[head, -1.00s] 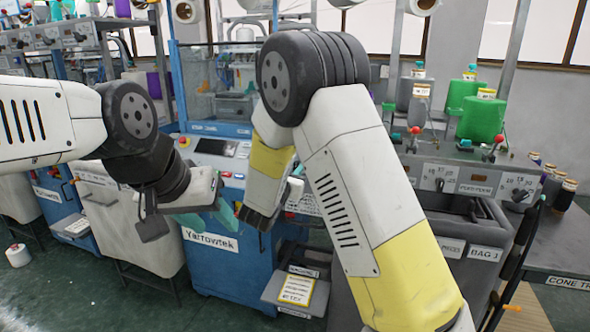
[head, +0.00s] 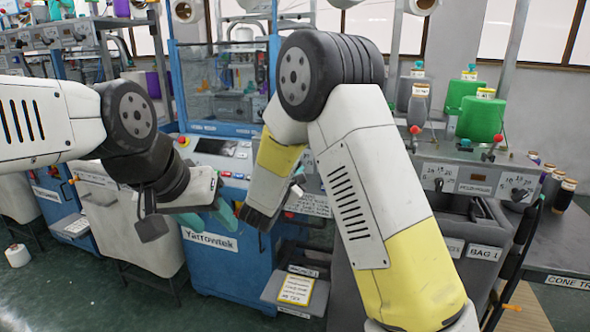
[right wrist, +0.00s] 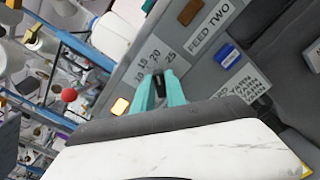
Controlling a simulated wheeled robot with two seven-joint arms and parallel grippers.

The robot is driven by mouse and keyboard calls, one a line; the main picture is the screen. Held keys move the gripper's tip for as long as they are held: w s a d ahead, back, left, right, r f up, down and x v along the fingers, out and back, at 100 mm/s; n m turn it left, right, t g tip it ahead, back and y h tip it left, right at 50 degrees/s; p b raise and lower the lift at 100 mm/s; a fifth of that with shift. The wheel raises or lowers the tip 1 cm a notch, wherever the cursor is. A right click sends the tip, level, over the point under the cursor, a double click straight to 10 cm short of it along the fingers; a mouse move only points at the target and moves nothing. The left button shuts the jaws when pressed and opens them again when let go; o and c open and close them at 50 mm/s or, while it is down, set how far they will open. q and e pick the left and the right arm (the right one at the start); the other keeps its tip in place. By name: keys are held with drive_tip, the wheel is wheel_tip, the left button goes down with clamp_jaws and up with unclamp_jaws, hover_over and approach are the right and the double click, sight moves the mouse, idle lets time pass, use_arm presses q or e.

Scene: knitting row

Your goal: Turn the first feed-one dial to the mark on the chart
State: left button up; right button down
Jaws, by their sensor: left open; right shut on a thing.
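In the right wrist view, the teal fingers of my right gripper (right wrist: 160,90) are shut on a small dark dial knob (right wrist: 159,82). The dial plate (right wrist: 150,62) beside it carries the numbers 10, 15, 20 and 25. The knob's exact pointing is hidden between the fingers. A label reading FEED TWO (right wrist: 209,27) is close by on the same panel. In the head view, the right hand (head: 262,205) is in front of the blue machine, with its fingertips mostly hidden. My left gripper (head: 208,212) is open and empty beside it. A yellow card (head: 296,291) sits low; its writing is unreadable.
The blue Yarrowtek machine (head: 212,270) stands behind both hands. A grey machine (head: 470,210) with numbered dial plates and a bin labelled BAG 1 is at right.

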idle(0.3)
drive_tip(key=c, duration=1.4)
unclamp_jaws()
